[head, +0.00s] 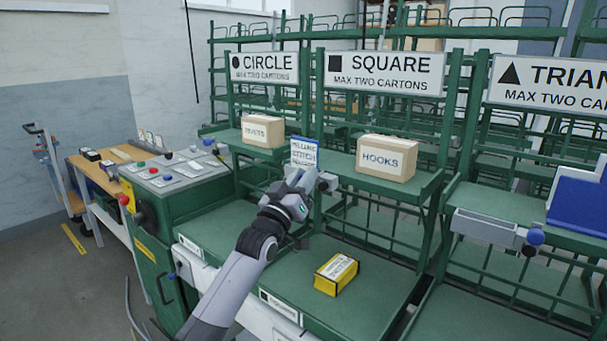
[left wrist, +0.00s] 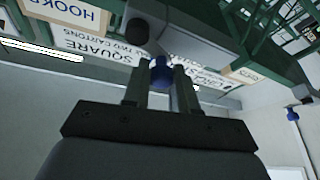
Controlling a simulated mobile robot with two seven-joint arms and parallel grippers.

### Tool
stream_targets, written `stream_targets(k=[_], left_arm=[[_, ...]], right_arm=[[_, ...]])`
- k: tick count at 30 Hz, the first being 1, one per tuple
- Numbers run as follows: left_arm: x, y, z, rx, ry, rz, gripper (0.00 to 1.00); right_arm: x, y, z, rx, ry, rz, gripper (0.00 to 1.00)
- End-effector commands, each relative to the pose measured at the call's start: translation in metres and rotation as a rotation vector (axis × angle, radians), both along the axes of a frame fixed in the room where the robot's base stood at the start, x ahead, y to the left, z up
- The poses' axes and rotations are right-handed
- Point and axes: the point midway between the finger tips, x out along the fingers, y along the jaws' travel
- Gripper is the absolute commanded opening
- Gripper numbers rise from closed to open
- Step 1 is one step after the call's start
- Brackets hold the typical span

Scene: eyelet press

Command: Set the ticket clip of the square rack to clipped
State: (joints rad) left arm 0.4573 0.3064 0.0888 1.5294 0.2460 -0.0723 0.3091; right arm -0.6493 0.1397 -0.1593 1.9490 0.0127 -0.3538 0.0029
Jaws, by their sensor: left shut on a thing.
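The square rack bears a SQUARE sign (head: 385,73). A white and blue ticket (head: 304,153) stands at the left end of its upper shelf, just above my left gripper (head: 318,182). In the left wrist view, the gripper's two fingers (left wrist: 161,88) are shut on a blue knob (left wrist: 161,72), one finger on each side. A dark round knob (left wrist: 137,32) shows just beyond it. The gripper hides most of the square rack's clip in the head view, so I cannot tell its setting. My right gripper is not in view.
A HOOKS carton (head: 386,158) sits on the square rack's upper shelf. A RIVETS carton (head: 263,131) is at left. A yellow carton (head: 336,274) lies on the lower shelf. The triangle rack's grey clip bar (head: 484,228) with its blue knob (head: 535,236) stands at right.

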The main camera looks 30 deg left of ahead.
Motion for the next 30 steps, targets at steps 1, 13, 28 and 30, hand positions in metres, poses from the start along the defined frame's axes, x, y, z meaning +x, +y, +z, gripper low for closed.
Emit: stream_targets(k=[1, 13, 28, 30], left_arm=[[0.001, -0.001, -0.009, -0.001, 0.019, -0.002, 0.0], [0.001, -0.001, -0.008, 0.0, 0.017, -0.002, 0.5], [-0.039, -0.005, -0.024, 0.0, 0.014, -0.002, 0.5], [-0.048, -0.006, -0.027, 0.0, 0.015, -0.002, 0.5]], right_arm=[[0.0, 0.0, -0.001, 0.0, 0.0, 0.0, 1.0], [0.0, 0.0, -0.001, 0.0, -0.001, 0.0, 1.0], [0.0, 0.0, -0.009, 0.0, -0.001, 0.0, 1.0], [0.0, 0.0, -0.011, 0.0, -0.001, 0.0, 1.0]])
